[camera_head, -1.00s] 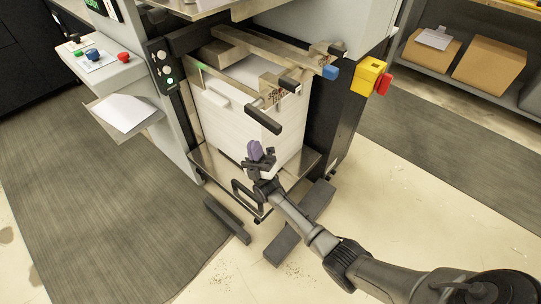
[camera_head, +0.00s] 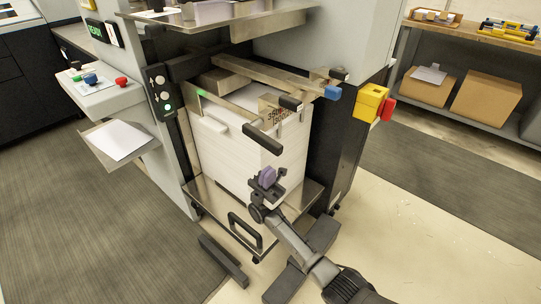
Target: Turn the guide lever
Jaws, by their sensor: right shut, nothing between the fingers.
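A black lever handle (camera_head: 262,139) sticks out at an angle in front of the paper stack. Two smaller black grips, one at the middle of the guide bars (camera_head: 290,103) and one at the right end (camera_head: 338,73), sit higher; which one is the guide lever I cannot tell for sure. My right gripper (camera_head: 266,178), with purple finger pads, is shut and empty. It shows just below the long black handle, apart from it in the picture, in front of the white paper stack (camera_head: 225,150). My left gripper is not in view.
A blue knob (camera_head: 332,93) and a yellow box with a red knob (camera_head: 371,103) are at the right of the machine. A metal platform with a black handle (camera_head: 245,236) lies below the stack. A paper tray (camera_head: 118,140) juts out at left. Floor is clear at right.

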